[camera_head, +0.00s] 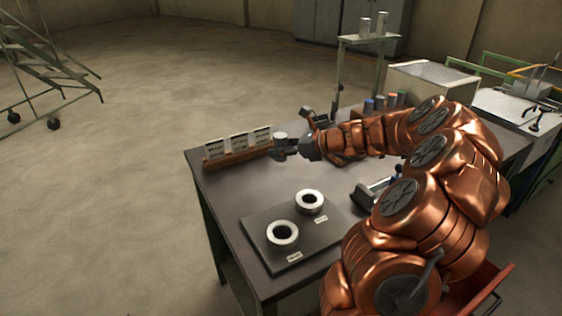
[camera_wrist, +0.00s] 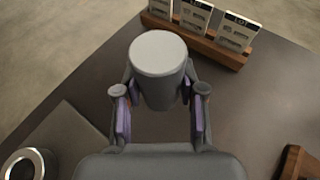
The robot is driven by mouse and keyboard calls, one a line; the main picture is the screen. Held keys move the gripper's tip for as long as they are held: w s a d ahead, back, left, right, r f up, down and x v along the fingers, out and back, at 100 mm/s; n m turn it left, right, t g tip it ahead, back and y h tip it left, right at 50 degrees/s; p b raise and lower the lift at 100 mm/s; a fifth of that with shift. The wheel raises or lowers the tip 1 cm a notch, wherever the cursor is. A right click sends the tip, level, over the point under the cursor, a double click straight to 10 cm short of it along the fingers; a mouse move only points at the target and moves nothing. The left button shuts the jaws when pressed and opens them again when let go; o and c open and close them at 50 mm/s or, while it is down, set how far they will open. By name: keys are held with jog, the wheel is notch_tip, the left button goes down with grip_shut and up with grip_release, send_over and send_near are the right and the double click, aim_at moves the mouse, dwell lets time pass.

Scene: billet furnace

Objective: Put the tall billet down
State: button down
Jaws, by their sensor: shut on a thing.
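A tall grey cylindrical billet (camera_wrist: 160,62) stands between the fingers of my gripper (camera_wrist: 160,112) in the wrist view, its round top facing the camera. In the head view the billet (camera_head: 280,138) shows small at the end of my arm, over the far left part of the dark table. My gripper (camera_head: 284,151) is shut on it there. The billet's lower end is hidden, so I cannot tell whether it touches the table. A dark plate (camera_head: 257,227) with two pale rings, (camera_head: 283,235) and (camera_head: 309,201), lies nearer on the table.
A wooden card holder (camera_head: 237,159) with three white cards stands along the far left table edge, close to my gripper. Several coloured cylinders (camera_head: 380,103) stand farther right. Two grey cylinders (camera_head: 373,24) stand on a tall stand behind. Bare tabletop (camera_head: 235,188) lies between holder and plate.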

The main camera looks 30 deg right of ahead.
aim_at(281, 183)
jog(key=shift+r+b, duration=0.3)
jog(key=shift+b, duration=0.25)
jog(key=b, duration=0.4)
jog(key=shift+w+d+f, duration=0.1)
jog(key=shift+d+f, duration=0.15)
jog(key=shift+b, duration=0.75)
jog(key=shift+r+b, duration=0.2)
jog(key=shift+b, duration=0.95)
jog(key=shift+a+r+b, duration=0.25)
jog(key=shift+b, duration=0.85)
jog(key=shift+f+b, duration=0.8)
jog(key=shift+f, duration=4.05)
jog(key=c, duration=0.7)
grip_release()
jog(key=shift+f, duration=0.2)
